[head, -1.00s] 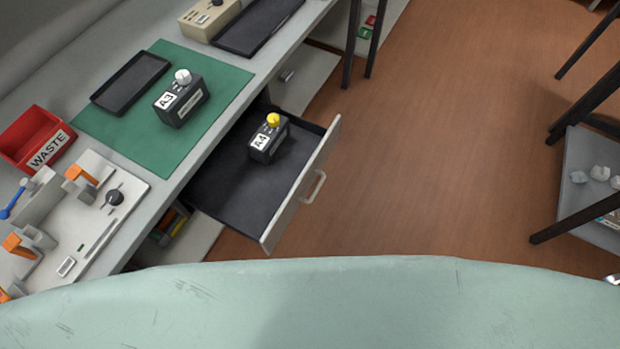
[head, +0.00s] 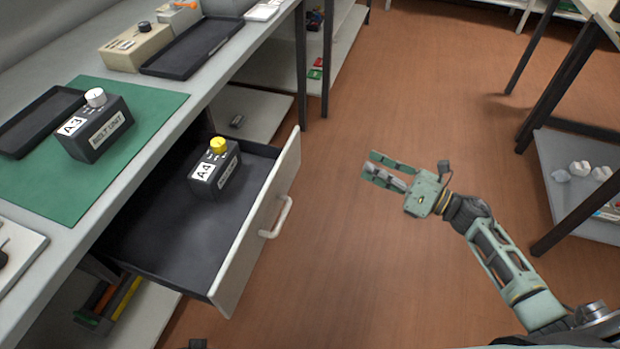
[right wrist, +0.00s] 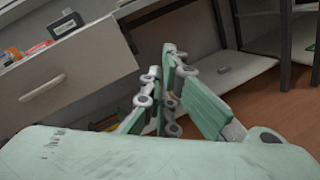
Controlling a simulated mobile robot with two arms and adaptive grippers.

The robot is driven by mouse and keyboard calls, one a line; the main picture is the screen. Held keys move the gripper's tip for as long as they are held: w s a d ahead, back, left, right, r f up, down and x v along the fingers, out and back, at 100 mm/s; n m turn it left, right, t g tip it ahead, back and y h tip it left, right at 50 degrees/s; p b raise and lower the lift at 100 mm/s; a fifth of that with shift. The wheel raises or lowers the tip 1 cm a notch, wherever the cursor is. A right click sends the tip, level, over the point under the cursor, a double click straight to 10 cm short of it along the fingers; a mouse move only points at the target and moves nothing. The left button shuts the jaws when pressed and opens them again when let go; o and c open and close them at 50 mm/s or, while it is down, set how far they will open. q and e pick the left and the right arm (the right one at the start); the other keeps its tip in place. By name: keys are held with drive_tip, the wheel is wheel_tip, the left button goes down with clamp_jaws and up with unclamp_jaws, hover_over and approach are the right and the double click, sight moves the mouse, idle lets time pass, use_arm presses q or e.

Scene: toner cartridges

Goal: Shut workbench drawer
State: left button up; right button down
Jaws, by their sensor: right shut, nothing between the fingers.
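The workbench drawer (head: 150,245) is pulled out from under the bench, with a pale front and a handle (head: 276,217). A dark A4 cartridge with a yellow knob (head: 215,172) stands upright inside it, toward the far side. In the right wrist view the drawer front (right wrist: 85,72) is at the left with its handle (right wrist: 42,88). My right gripper (head: 378,170) is to the right of the drawer front, over open floor, apart from the handle. It is shut and empty; its fingers also show in the right wrist view (right wrist: 168,65). My left gripper is not in view.
On the bench (head: 215,85) are a green mat (head: 150,105), an A3 cartridge (head: 95,135) and black trays (head: 195,48). A lower shelf (head: 255,112) is under the bench. A dark-legged rack (head: 565,165) stands at the right. Floor between is clear.

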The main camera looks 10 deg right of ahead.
wheel_tip(320, 180, up, 2)
drive_tip(key=s+a+r+n+g+y+b, duration=0.1)
drive_tip(key=s+a+n+g+y+b, duration=0.2)
drive_tip(key=n, duration=0.6)
drive_tip(key=g+p, duration=0.1)
drive_tip(key=p, duration=0.1)
approach(298, 154)
drive_tip(key=x, duration=0.6)
drive_tip(key=shift+w+a, duration=0.25)
drive_tip(key=shift+a, duration=0.2)
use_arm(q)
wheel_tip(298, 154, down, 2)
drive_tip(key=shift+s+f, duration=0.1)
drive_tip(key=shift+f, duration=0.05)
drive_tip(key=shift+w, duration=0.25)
